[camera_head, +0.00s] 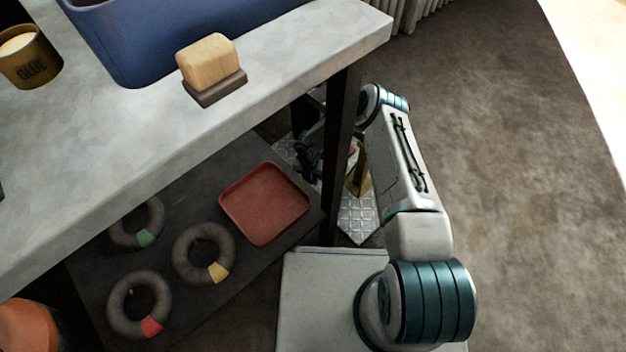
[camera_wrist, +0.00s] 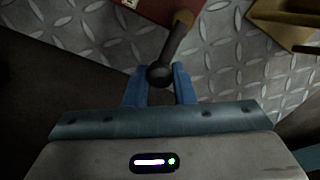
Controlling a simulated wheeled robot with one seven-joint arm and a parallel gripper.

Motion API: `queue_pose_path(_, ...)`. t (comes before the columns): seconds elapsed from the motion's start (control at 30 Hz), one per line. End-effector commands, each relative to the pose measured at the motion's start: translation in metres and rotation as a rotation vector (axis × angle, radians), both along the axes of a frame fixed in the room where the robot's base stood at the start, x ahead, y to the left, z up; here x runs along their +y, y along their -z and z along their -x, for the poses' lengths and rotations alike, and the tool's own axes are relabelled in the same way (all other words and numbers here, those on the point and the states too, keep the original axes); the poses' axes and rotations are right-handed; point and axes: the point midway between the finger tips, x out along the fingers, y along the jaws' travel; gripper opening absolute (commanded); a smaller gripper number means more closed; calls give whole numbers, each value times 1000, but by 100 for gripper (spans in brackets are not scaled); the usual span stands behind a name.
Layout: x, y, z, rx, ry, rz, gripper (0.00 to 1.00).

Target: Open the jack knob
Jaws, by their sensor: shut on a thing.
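The jack knob (camera_wrist: 160,74) is a dark rod with a rounded end. In the head view my gripper is in shadow behind the table leg, and the knob cannot be made out there. A gold-coloured bracket (camera_head: 358,182) stands on the metal tread plate (camera_head: 357,216) beside my arm.
A dark table leg (camera_head: 343,150) stands close to the left of my arm. The grey tabletop (camera_head: 130,165) overhangs a lower shelf with a red tray (camera_head: 264,203) and several grey rings (camera_head: 203,254). The floor to the right (camera_head: 530,200) is clear.

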Motion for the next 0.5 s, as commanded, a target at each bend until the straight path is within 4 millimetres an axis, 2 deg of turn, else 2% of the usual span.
queue_pose_path(0.5,4,0,-5,-1,100,0,0)
